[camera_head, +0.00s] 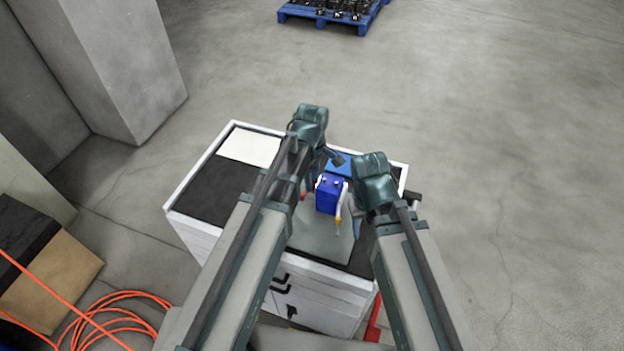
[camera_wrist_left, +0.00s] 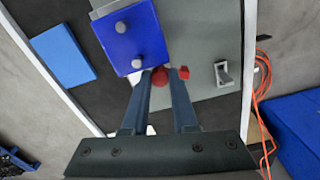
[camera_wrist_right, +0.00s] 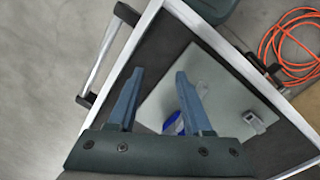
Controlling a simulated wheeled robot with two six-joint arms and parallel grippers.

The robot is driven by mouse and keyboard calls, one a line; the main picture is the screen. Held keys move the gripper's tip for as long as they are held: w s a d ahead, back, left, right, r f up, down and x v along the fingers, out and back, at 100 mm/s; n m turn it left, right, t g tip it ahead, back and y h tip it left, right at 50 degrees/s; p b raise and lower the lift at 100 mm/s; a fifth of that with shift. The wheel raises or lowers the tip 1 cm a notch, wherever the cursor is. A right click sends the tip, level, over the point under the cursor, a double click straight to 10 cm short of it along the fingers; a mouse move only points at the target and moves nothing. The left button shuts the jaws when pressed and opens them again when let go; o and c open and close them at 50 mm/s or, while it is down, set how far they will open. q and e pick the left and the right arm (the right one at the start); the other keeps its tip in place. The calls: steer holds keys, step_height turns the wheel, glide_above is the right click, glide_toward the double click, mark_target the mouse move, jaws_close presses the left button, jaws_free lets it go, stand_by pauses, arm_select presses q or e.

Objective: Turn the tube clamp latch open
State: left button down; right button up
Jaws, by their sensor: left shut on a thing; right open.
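A blue block (camera_head: 328,196) with grey round studs stands on the grey plate (camera_head: 318,240); it also shows in the left wrist view (camera_wrist_left: 128,42). A red knob-like part (camera_wrist_left: 160,76) sits at the block's edge, between the fingertips of my left gripper (camera_wrist_left: 163,74), which is shut on it. In the head view a bit of red (camera_head: 303,196) shows left of the block. My right gripper (camera_wrist_right: 157,82) is open and empty above the cart; part of the blue block (camera_wrist_right: 171,122) shows between its fingers. I cannot tell which part is the tube clamp latch.
A grey bracket (camera_wrist_left: 222,73) stands on the plate apart from the block. A flat blue piece (camera_wrist_left: 63,54) lies on the dark cart top. The white cart (camera_head: 190,212) has a raised rim. Orange cable (camera_head: 115,310) lies on the floor at left.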

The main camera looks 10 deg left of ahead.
stand_by(0.4)
arm_select(q)
steer(key=c, duration=0.7)
jaws_free()
steer(key=shift+r, duration=0.1)
step_height(320, 180, up, 14)
steer(key=p, duration=1.3)
steer(key=shift+f+p, duration=0.2)
steer(key=shift+p, duration=0.2)
